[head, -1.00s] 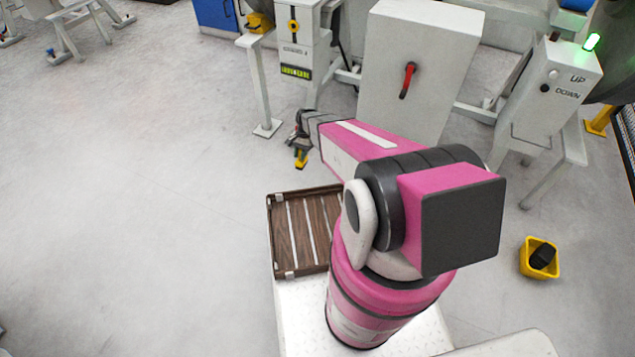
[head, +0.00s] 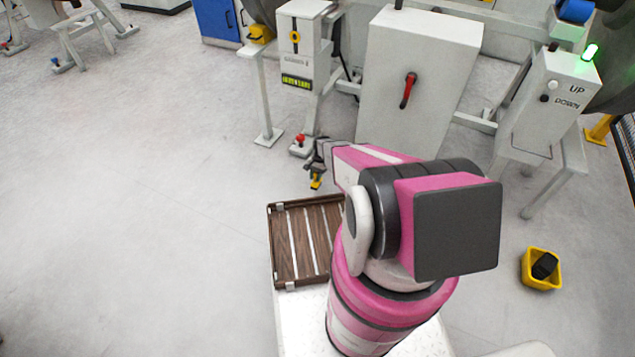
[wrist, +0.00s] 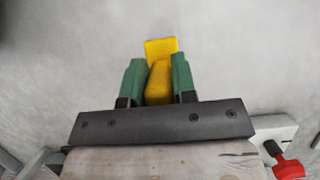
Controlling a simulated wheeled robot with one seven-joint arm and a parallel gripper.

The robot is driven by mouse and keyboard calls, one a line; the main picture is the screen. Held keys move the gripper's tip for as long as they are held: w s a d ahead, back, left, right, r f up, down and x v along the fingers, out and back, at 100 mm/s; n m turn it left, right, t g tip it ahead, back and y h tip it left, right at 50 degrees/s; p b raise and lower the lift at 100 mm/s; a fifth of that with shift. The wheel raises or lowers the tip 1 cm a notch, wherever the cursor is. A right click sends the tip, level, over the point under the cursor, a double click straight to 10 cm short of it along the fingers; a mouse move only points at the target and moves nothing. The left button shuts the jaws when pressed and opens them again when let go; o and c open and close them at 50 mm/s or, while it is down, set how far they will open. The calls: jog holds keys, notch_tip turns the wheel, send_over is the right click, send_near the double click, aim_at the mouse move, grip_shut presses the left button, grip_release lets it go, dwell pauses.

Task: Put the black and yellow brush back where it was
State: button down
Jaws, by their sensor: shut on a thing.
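My gripper (head: 316,180) is shut on the brush (head: 315,184), whose yellow end hangs below the jaws in the head view. In the wrist view the brush (wrist: 158,83) shows as a yellow piece between the two green fingers of my gripper (wrist: 160,85). Its black part cannot be made out there. The brush is held in the air over the floor, just beyond the far edge of the brown slatted tray (head: 287,240). The visible part of the tray is empty; my arm hides its right side.
A grey cabinet with a red handle (head: 408,90) stands ahead. A red knob on a white foot (head: 300,140) is close behind my gripper. A yellow bin (head: 541,269) with a black thing in it is on the floor at right.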

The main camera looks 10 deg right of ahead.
jog(key=shift+w+d+f, duration=0.4)
jog(key=shift+d, duration=0.15)
jog(key=shift+f, duration=1.95)
jog(key=shift+f, duration=0.15)
jog(key=c, duration=0.9)
grip_release()
